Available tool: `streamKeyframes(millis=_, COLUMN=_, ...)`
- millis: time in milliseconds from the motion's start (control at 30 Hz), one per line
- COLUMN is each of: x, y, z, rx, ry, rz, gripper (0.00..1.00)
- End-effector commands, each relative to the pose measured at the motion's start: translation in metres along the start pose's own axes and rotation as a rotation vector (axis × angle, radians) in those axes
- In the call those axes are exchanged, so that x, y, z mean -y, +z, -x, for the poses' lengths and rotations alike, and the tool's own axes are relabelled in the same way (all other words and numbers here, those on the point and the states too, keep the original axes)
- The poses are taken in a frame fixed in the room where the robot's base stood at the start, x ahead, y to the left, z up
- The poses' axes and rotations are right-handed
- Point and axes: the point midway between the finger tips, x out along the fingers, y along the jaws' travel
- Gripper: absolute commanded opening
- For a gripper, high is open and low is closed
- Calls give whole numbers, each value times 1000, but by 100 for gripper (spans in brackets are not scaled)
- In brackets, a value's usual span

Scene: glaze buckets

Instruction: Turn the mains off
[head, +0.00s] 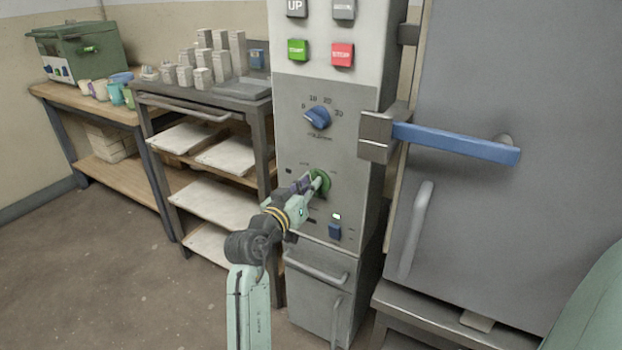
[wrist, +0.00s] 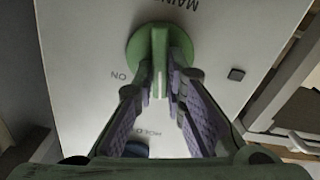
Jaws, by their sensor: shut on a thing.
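The mains switch is a round green knob with a raised bar, on the grey control panel in the head view (head: 323,181). It also shows in the wrist view (wrist: 147,45), beside upside-down lettering "MAINS" and "ON". A pale line on its bar points towards the bottom of the wrist picture, not at "ON", which lies to the left. My gripper (head: 311,185) reaches the knob from the front left. In the wrist view its purple-padded fingers (wrist: 163,84) are shut on the bar, one on each side. Part of the knob is hidden by the fingers.
A blue dial (head: 318,118) sits above the knob; a lit green lamp (head: 337,217) and a blue switch (head: 334,232) sit below. Green (head: 298,50) and red (head: 342,54) buttons are higher. A blue door handle (head: 455,143) juts out at right. A shelf rack (head: 205,113) stands left.

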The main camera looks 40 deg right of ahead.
Motion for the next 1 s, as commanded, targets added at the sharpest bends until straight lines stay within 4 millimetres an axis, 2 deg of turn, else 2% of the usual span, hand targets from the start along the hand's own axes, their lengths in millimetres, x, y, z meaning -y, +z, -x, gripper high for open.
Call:
streamKeyframes(millis=500, x=3, y=1, z=0, rx=5, ry=0, rz=418, gripper=0)
streamKeyframes(millis=1000, x=4, y=3, z=0, rx=5, ry=0, rz=551, gripper=0)
